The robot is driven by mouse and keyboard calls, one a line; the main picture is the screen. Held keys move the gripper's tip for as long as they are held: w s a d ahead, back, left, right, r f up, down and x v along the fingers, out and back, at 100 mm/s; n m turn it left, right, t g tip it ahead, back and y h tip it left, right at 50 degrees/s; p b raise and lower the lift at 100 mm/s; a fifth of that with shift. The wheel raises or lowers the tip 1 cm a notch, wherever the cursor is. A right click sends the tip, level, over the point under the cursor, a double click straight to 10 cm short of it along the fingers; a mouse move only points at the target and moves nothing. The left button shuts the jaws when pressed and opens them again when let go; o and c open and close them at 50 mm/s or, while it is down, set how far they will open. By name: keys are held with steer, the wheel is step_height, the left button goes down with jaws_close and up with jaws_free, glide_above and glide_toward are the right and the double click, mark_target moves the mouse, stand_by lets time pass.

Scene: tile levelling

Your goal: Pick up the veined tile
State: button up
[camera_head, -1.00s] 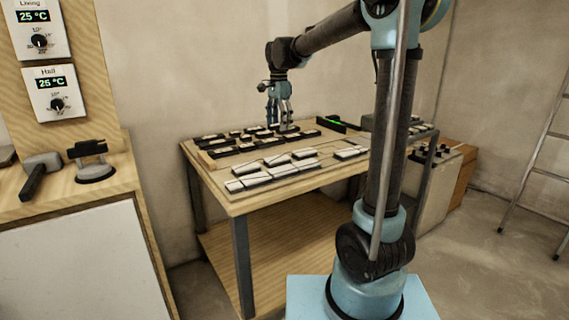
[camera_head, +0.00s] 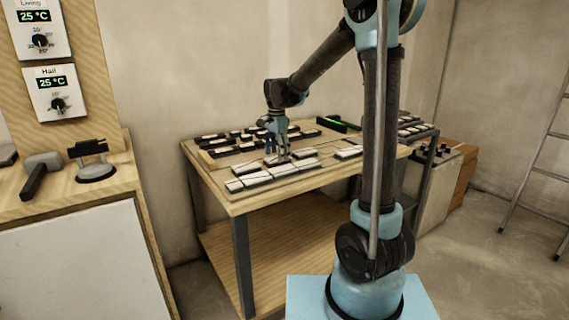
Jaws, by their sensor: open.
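Several small pale tiles with dark edges lie on the wooden table (camera_head: 240,206). The picture is too small to tell which one is veined. My gripper (camera_head: 278,156) is open and points down over the middle of the table. Its fingertips are at or just above a pale tile (camera_head: 276,162) behind the front row, and they partly hide it. I cannot tell whether they touch it. A front row of pale tiles (camera_head: 256,180) lies close together just in front of my gripper. Another pale tile (camera_head: 348,153) lies apart to the right.
More dark-edged tiles (camera_head: 222,151) stand in rows at the back left of the table. A level with a green light (camera_head: 338,122) lies at the back. A suction lifter (camera_head: 94,162) and a mallet (camera_head: 38,172) are on the left counter. My arm hides part of the table's right side.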

steer(key=shift+f, duration=0.85)
steer(key=c, duration=1.2)
steer(key=shift+r, duration=0.15)
